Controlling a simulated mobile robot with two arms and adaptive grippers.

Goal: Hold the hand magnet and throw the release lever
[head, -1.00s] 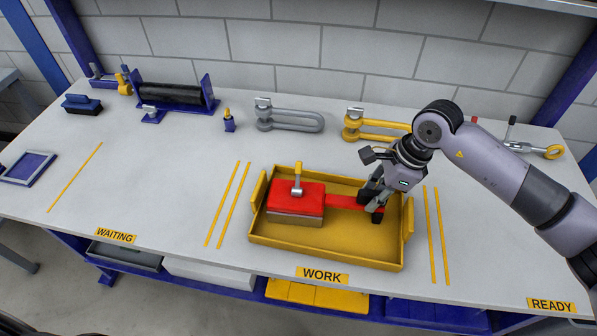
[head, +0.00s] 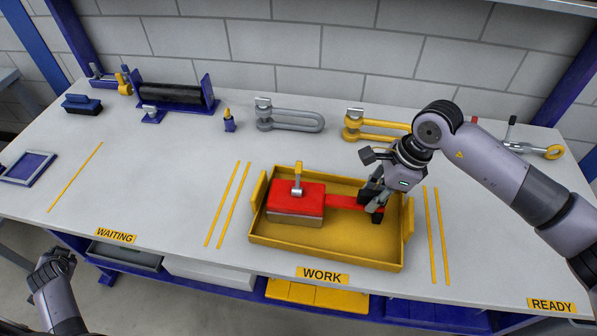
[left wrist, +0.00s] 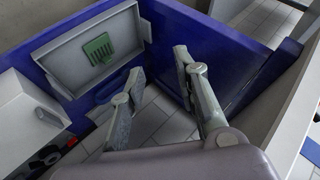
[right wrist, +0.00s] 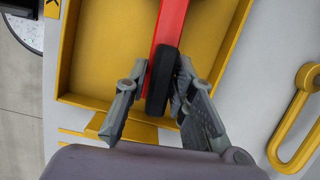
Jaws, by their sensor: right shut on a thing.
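The hand magnet (head: 296,200) is a red block with a grey lower part, lying in a yellow tray (head: 325,254) in the WORK area. Its red bar handle (head: 343,202) points right and ends in a black grip, clear in the right wrist view (right wrist: 161,82). The release lever (head: 298,177), silver with a yellow tip, stands upright on the block. My right gripper (head: 371,199) is shut on the handle's grip. My left gripper (head: 57,262) is open and empty, low in front of the table's left part; its spread fingers show in the left wrist view (left wrist: 160,65).
Behind the tray stand a grey shackle (head: 290,119), a yellow shackle (head: 376,128) and a black roller on a blue stand (head: 175,97). The table between the plate and tray is clear. The table's front edge is near my left gripper.

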